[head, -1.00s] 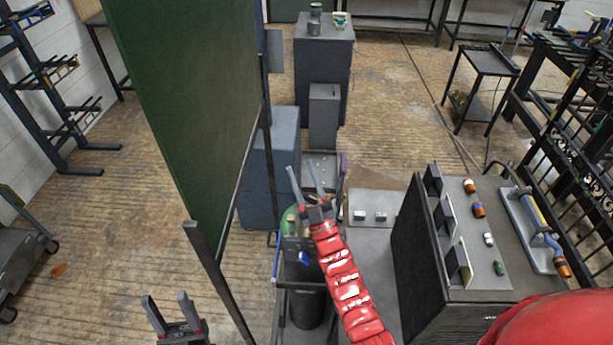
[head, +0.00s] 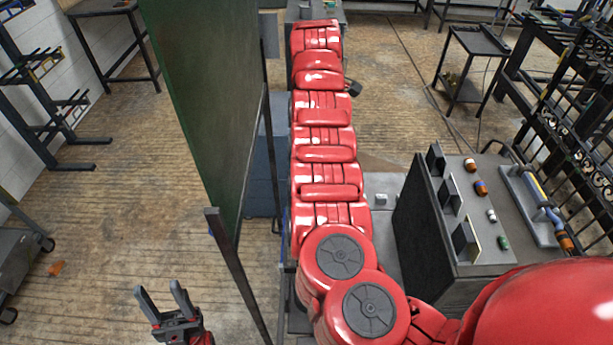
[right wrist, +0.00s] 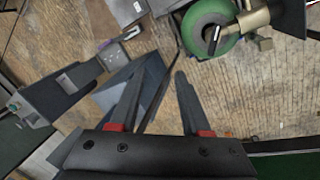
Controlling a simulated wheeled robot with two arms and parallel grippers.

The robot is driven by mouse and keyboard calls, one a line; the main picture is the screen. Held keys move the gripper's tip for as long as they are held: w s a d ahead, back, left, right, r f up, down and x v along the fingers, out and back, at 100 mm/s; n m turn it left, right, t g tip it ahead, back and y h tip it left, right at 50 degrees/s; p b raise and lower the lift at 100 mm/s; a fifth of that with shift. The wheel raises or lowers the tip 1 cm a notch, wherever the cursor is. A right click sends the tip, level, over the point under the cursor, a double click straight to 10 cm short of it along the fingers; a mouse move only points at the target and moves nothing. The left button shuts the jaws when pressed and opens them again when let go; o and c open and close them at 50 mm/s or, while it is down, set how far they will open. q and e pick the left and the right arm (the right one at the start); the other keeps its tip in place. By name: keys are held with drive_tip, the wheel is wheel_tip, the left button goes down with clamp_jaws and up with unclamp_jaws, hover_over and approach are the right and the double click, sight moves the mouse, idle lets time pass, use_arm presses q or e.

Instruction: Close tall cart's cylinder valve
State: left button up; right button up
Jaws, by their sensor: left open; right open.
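The green cylinder (right wrist: 192,28) shows from above at the upper right of the right wrist view. A brass-coloured valve (right wrist: 256,18) and a dark lever-like part sit over its top. My right gripper (right wrist: 156,75) is open and empty. Its fingers are to the left of and below the cylinder in that picture, apart from it. In the head view my right arm reaches straight forward and hides the cart, the cylinder and the valve; the right gripper does not show there. My left gripper (head: 157,288) is open and empty at the lower left, over bare floor.
A tall green panel (head: 205,100) on dark posts stands left of my right arm. A dark control cabinet (head: 430,225) with switches stands to its right. A blue box (right wrist: 135,90) lies below the right fingers in the wrist view.

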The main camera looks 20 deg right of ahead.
drive_tip(key=s+a+r+g+y, duration=0.1)
drive_tip(key=s+a+g+y, duration=0.1)
drive_tip(key=s+a+g, duration=0.3)
drive_tip(key=f+p, duration=0.1)
drive_tip(key=f, duration=0.4)
drive_tip(key=f+t+p, duration=0.1)
drive_tip(key=f, duration=0.5)
drive_tip(key=s+d+f+t+p, duration=0.1)
drive_tip(key=f, duration=0.4)
drive_tip(key=shift+d+f+n, duration=0.1)
drive_tip(key=shift+f+n, duration=0.2)
drive_tip(key=shift+f, duration=0.05)
clamp_jaws()
